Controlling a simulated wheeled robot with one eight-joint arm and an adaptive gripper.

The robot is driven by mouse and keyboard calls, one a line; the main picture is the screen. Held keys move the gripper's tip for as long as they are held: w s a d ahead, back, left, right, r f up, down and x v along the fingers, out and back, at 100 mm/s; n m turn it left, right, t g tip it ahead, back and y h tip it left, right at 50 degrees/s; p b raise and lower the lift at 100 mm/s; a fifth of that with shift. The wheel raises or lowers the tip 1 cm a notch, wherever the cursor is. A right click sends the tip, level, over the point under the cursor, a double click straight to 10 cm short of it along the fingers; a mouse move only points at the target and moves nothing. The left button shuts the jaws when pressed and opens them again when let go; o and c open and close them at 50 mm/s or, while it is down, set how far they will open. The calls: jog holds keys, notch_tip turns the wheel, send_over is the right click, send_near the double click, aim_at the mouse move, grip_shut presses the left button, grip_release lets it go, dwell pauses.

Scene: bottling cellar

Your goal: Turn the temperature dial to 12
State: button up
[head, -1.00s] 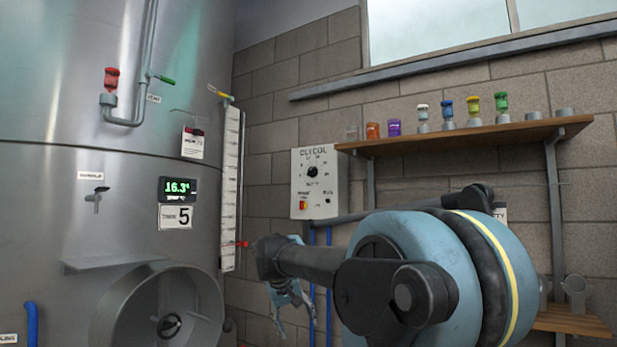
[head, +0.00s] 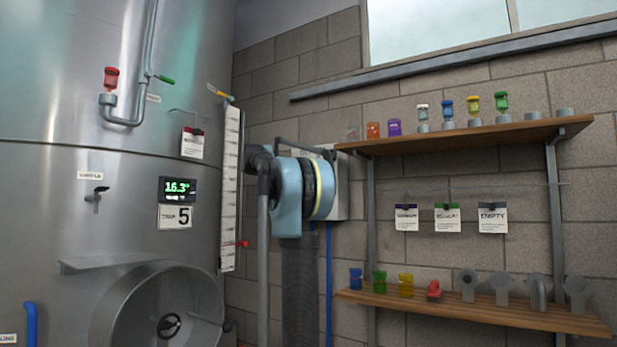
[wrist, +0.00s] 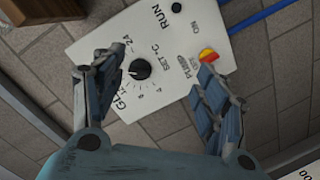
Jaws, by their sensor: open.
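The white glycol control box (wrist: 165,100) fills the middle of the wrist view, tilted in the picture. Its round black temperature dial (wrist: 140,69) has printed numbers around it, and I cannot tell exactly which one it points to. My gripper (wrist: 162,60) is open and empty in front of the box. The dial lies between its two fingers, closer to the left one. I cannot tell whether any finger touches the panel. In the head view my arm covers most of the box (head: 342,185), and the dial and gripper are hidden.
A red and yellow switch (wrist: 208,55) sits on the box beside my right finger. The steel tank (head: 100,200) with a display (head: 179,189) reading 16.3 stands at left. Shelves with small coloured items, an upper one (head: 460,137) and a lower one (head: 480,312), are at right.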

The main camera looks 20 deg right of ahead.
jog(key=w+r+t, duration=0.2)
jog(key=w+r, duration=0.4)
jog(key=x, duration=1.6)
jog(key=shift+d+n+h, duration=0.4)
jog(key=shift+d, duration=0.1)
jog(key=shift+s+r, duration=0.1)
jog(key=shift+c, duration=0.3)
jog(key=c, duration=1)
